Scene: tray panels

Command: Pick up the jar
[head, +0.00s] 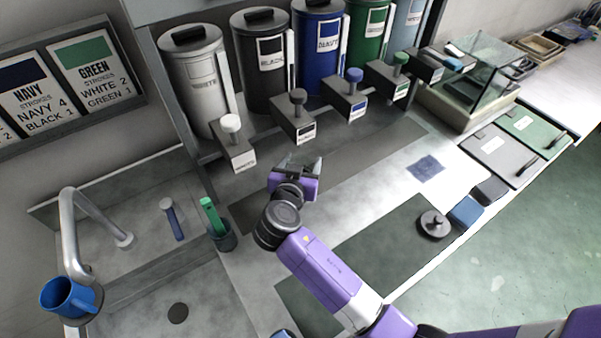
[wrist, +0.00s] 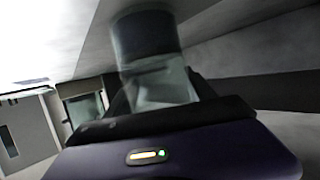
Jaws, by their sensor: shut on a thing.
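In the wrist view a jar (wrist: 160,88) with a clear, glassy body and a dark upper part (wrist: 147,34) stands between the fingers of my gripper. My gripper (head: 299,165) is shut on it, with a dark finger on each side of the glassy body. In the head view the gripper is over the counter in front of the dispensers. The jar is too small and too merged with the fingers to make out there. The jar looks slightly blurred in the wrist view, and its base is hidden by the gripper.
Several tall labelled canisters (head: 260,60) with dispensers (head: 294,122) stand behind the gripper. A sink with a tap (head: 72,225), a blue mug (head: 66,297) and a cup holding a green-handled tool (head: 211,216) are left. A round dark lid-like piece (head: 434,224) lies right.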

